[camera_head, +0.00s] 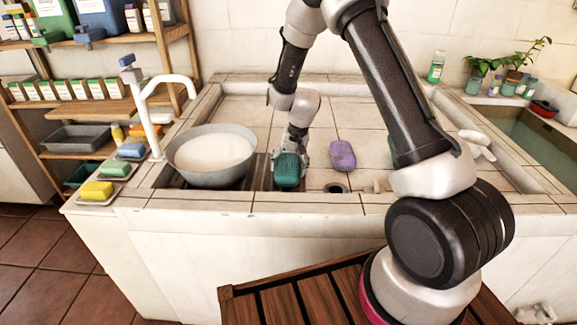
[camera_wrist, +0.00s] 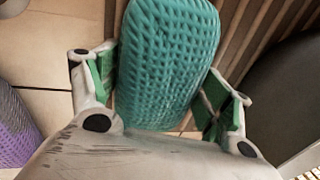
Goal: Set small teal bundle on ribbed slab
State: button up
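The teal bundle (camera_head: 288,171), with a woven-looking surface, is at the front of the tiled basin, right of the grey bowl. It fills the middle of the wrist view (camera_wrist: 168,60). My gripper (camera_head: 290,152) reaches down from behind it. In the wrist view, its fingers (camera_wrist: 163,85) lie against both sides of the bundle, shut on it. The ribbed slab (camera_head: 257,174) of dark wooden slats shows just left of the bundle, partly under the bowl. In the wrist view, slats (camera_wrist: 243,35) show beside the bundle's right side; whether it touches them I cannot tell.
A grey bowl (camera_head: 188,177) of pale contents stands left of the bundle. A purple bundle (camera_head: 342,155) lies to the right on tiles, near a dark round drain (camera_head: 336,188). Another teal thing (camera_head: 393,151) is mostly hidden behind my arm. Rear tiles are clear.

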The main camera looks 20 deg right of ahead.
aim_at(296, 164)
jog(key=shift+o, duration=1.3)
notch_tip(296, 164, up, 12)
jog(key=d, duration=0.2)
jog(key=s+d+r+n+t, duration=0.1)
jog(key=s+d+r, duration=0.2)
jog(key=s+r, duration=0.4)
jog(key=s+d+r+n+t, duration=0.1)
jog(key=s+d+r, duration=0.2)
jog(key=s+r, duration=0.45)
jog(key=s+d+r+n+h, duration=0.1)
jog(key=s+d+r, duration=0.2)
jog(key=s, duration=0.6)
jog(key=s+d+r+n+t+h, duration=0.1)
jog(key=s+r, duration=0.3)
jog(key=s, duration=0.6)
jog(key=shift+d, duration=0.9)
